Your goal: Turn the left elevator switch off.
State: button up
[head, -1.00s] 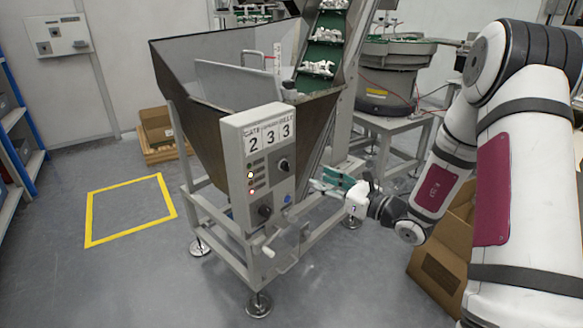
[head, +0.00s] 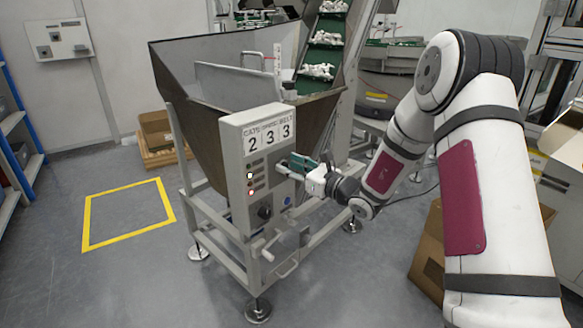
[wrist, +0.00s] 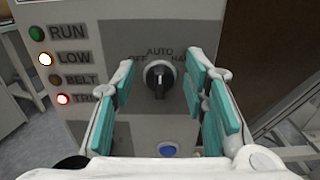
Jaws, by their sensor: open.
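A grey control box (head: 234,160) is mounted on the front of the hopper. Its rotary switch, a black knob (wrist: 159,77), stands upright under AUTO in the wrist view, with OFF to its left and HAND partly hidden to its right. My gripper (head: 292,165) is at the right part of the box face and hides this knob in the head view. In the wrist view its teal-padded fingers are open on either side of the knob, with visible gaps. Nothing is held. A second black knob (head: 265,211) is lower on the box.
A blue button (wrist: 168,150) sits below. A cardboard box (head: 428,262) stands right.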

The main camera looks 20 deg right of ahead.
jog(key=shift+c, duration=0.5)
grip_shut()
jog(key=shift+n+b, duration=0.3)
jog(key=shift+b, duration=0.05)
jog(key=n+b, duration=0.2)
jog(key=b, duration=0.1)
jog(key=n+b, duration=0.6)
jog(key=b, duration=0.1)
jog(key=shift+s+a+f, duration=0.25)
jog(key=shift+a, duration=0.1)
jog(key=shift+n, duration=0.3)
jog(key=shift+o, duration=0.5)
grip_release()
